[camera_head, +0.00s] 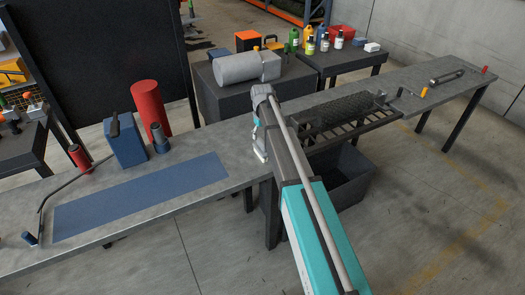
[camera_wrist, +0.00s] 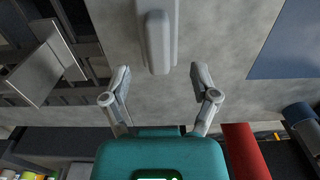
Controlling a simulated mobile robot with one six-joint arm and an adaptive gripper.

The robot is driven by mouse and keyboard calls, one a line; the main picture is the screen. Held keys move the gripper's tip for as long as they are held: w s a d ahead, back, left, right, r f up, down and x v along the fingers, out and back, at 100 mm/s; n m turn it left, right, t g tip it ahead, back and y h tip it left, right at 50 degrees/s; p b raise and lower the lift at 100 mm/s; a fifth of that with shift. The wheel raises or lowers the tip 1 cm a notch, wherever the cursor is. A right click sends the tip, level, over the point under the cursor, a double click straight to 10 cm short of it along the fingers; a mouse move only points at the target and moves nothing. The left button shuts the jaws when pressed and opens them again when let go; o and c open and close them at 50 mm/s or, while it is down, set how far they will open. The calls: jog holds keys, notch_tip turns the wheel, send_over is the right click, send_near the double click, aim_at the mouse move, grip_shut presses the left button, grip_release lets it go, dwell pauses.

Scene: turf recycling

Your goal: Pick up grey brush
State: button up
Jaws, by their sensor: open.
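A light grey elongated object with a raised ridge, which looks like the grey brush (camera_wrist: 157,38), lies on the grey table top in the wrist view. It runs out of the top edge of that picture. My gripper (camera_wrist: 160,82) is open, with one finger on each side of the line of the brush. The brush lies beyond the fingertips, with nothing between them but bare table. In the head view my gripper (camera_head: 261,148) is over the table, right of the blue mat, and my arm hides the brush.
The blue mat (camera_head: 140,196) lies to the left on the table (camera_head: 225,152). A red cylinder (camera_head: 150,108) and a blue box (camera_head: 125,142) stand behind it. A dark grating (camera_head: 350,128) is to the right, above a dark bin (camera_head: 345,182). A grey cylinder (camera_head: 237,68) lies behind.

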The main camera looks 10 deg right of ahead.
aim_at(262, 141)
jog(key=shift+f, duration=0.1)
jog(key=shift+w+d+f+b, duration=0.1)
jog(key=shift+w+f+b, duration=0.05)
jog(key=shift+f+b, duration=2.4)
jog(key=shift+r, duration=0.1)
grip_shut()
